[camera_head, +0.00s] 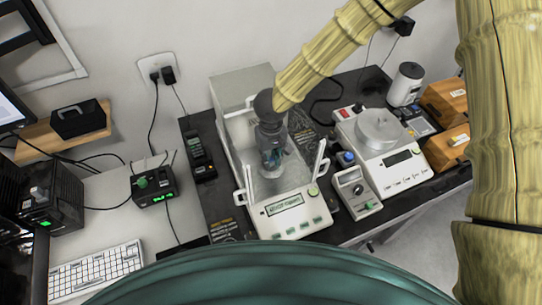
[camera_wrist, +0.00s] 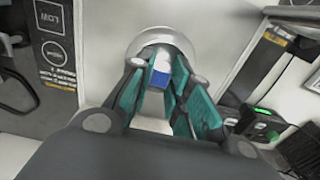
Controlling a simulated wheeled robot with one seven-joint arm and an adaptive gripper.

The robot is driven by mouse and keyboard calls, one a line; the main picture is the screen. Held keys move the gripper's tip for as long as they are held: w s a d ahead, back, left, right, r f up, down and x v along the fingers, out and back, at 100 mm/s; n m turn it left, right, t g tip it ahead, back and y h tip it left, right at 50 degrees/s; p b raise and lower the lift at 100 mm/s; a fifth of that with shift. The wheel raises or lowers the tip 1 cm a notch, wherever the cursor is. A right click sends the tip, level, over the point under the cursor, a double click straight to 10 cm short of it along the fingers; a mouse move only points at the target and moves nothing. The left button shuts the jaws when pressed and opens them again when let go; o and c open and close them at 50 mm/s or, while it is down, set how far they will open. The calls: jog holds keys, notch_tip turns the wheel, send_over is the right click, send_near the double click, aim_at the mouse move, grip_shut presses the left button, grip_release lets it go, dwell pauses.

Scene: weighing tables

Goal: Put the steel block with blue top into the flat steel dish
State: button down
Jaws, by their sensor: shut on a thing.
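My gripper (camera_head: 272,162) reaches down into the open chamber of the left balance in the head view. In the wrist view my gripper (camera_wrist: 168,98) has its teal fingers closed around a small steel block with blue top (camera_wrist: 160,76). A round, flat steel dish (camera_wrist: 184,43) shows beyond the fingertips, around the block in the picture; the fingers hide part of it. Whether the block touches the dish cannot be told. In the head view the fingers hide most of the block and dish.
The balance (camera_head: 291,214) has clear walls close around my gripper. A second scale (camera_head: 396,169) with a round steel pan (camera_head: 379,130) stands to the right, with a small dial device (camera_head: 356,190) between. A keyboard (camera_head: 96,272) and a black box with green display (camera_head: 153,186) lie left.

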jog(key=shift+d, duration=0.1)
jog(key=shift+s+f, duration=0.25)
jog(key=shift+f, duration=0.15)
jog(key=shift+s+f+p, duration=0.1)
jog(key=shift+f+p, duration=0.15)
jog(key=shift+p, duration=0.05)
jog(key=c, duration=1.3)
grip_release()
jog(key=shift+d+f, duration=0.1)
jog(key=shift+f, duration=0.1)
jog(key=shift+w+r, duration=0.25)
jog(key=shift+r, duration=0.1)
